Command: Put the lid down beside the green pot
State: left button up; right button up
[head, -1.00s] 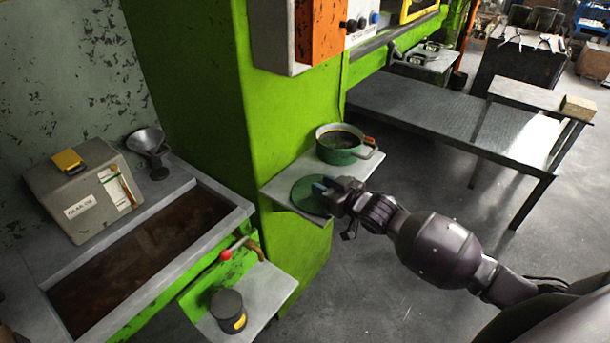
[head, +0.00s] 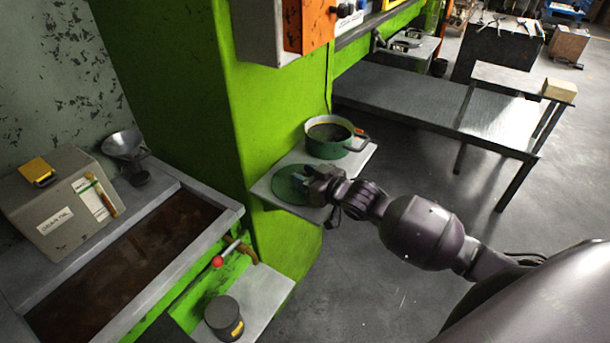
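The green pot (head: 328,148) stands upright on a small grey shelf at the green press column, dark inside, with a pale rim. The round green lid (head: 287,188) lies flat, or nearly flat, at the shelf's left part, beside the pot and apart from it. My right gripper (head: 303,176) is at the lid's right side, its fingers over the lid. The fingers are small and dark here, and I cannot tell whether they grip the lid's knob, which is hidden. My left gripper is not in view.
The grey shelf (head: 264,188) has little bare room around lid and pot. A lower ledge (head: 262,287) holds a dark canister (head: 224,316), with a red-knobbed lever (head: 218,262) above it. A long grey table (head: 425,105) stands behind at right.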

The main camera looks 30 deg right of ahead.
jog(key=shift+o, duration=1.3)
jog(key=shift+r, duration=0.15)
jog(key=v, duration=1.2)
jog(key=s+a+f+m+g+h, duration=0.1)
jog(key=s+a+f+h, duration=0.1)
jog(key=s+f, duration=0.6)
jog(key=s+a+f+m+g+h, duration=0.1)
jog(key=s+a+f+g+h, duration=0.1)
jog(key=s+f, duration=0.6)
jog(key=shift+f+m+h+p, duration=0.4)
jog(key=shift+f+h, duration=0.2)
jog(key=shift+f, duration=0.2)
jog(key=shift+s+a, duration=0.1)
